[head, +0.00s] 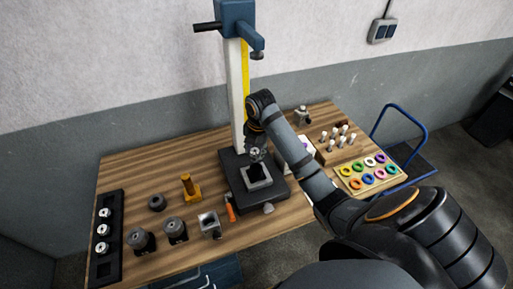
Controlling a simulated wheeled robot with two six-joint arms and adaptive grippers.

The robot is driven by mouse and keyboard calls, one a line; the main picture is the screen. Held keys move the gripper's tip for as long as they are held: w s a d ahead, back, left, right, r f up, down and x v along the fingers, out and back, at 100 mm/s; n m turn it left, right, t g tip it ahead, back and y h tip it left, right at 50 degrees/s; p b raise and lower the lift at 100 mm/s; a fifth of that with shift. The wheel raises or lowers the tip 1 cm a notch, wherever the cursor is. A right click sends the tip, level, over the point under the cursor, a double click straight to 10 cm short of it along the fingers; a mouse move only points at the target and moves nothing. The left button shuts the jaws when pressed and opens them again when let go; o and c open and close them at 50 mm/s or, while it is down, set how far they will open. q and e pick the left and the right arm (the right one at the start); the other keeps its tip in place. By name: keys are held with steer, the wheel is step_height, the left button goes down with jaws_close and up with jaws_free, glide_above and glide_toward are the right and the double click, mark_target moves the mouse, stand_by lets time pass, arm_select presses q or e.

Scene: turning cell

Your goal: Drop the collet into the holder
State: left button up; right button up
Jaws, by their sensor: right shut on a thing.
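My right gripper (256,138) comes in from the right and points down over the press base. It is shut on a small silver round piece (258,154), which looks like the collet; the fingers partly hide it. Just below stands a grey square block with a dark opening (257,186), probably the holder, on the black base of the press. The piece appears above the opening; I cannot tell the exact gap. My left gripper is not in view.
The press column (236,95) rises close behind the gripper. A black rack (106,268) with round silver parts lies at the left. Dark cylinders (175,231), a brass piece (190,187) and a silver block (210,225) stand left of the base. A tray of coloured rings (343,182) lies right.

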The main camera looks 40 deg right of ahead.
mark_target(257, 160)
steer(key=shift+s+d+f, duration=0.1)
steer(key=shift+d+f, duration=0.3)
steer(key=shift+f, duration=0.9)
steer(key=shift+a+f, duration=0.15)
steer(key=shift+f, duration=1.45)
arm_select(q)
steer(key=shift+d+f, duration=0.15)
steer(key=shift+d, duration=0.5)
arm_select(e)
steer(key=shift+f, duration=0.15)
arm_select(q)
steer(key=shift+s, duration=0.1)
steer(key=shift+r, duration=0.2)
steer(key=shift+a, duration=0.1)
arm_select(e)
steer(key=shift+f, duration=0.45)
